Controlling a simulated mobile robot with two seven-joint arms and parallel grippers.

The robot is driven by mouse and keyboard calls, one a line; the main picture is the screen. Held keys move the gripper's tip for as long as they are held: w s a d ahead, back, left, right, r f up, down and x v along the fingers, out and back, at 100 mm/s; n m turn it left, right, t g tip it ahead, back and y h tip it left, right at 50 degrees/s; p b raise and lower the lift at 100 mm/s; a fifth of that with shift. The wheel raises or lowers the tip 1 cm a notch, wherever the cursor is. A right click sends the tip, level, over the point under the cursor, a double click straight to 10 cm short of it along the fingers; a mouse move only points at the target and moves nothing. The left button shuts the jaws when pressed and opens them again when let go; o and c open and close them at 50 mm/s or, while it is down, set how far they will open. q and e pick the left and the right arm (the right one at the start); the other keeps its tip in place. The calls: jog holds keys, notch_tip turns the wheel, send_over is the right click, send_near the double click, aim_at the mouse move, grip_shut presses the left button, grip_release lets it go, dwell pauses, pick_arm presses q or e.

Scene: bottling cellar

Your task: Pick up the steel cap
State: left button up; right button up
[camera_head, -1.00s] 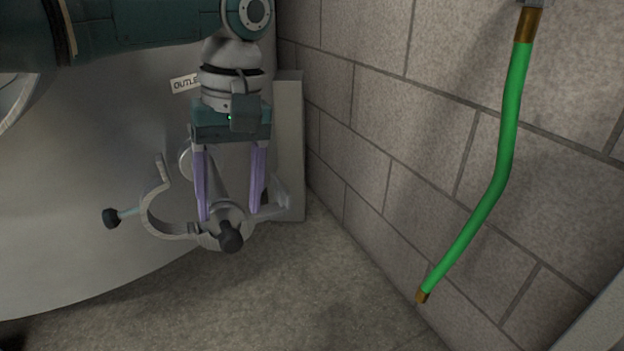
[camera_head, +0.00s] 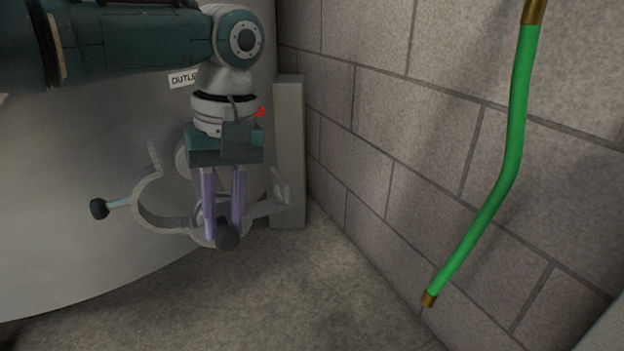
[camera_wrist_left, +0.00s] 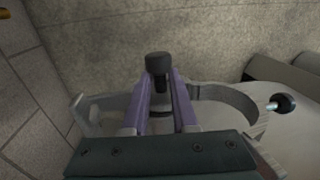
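The steel cap (camera_head: 207,236) is a grey metal piece with a black knob (camera_head: 228,235) at its front, low on the tank's outlet. Beside it, an open grey ring clamp (camera_head: 145,205) with its own black knob spreads to the left and right. My left gripper (camera_head: 224,226) comes down from above. Its two purple fingers are close together, one on each side of the cap's handle. In the left wrist view the fingers (camera_wrist_left: 160,84) flank the dark stem behind the black knob (camera_wrist_left: 158,63). The exact contact is partly hidden. My right gripper is not in view.
The large grey tank (camera_head: 70,240) with an outlet label (camera_head: 184,79) stands at left. A grey post (camera_head: 289,150) and block wall (camera_head: 385,150) are close on the right. A green hose (camera_head: 505,150) hangs on the wall. The floor (camera_head: 310,290) in front looks clear.

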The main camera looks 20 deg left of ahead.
pick_arm(q)
grip_shut()
jog(key=shift+r, duration=0.1)
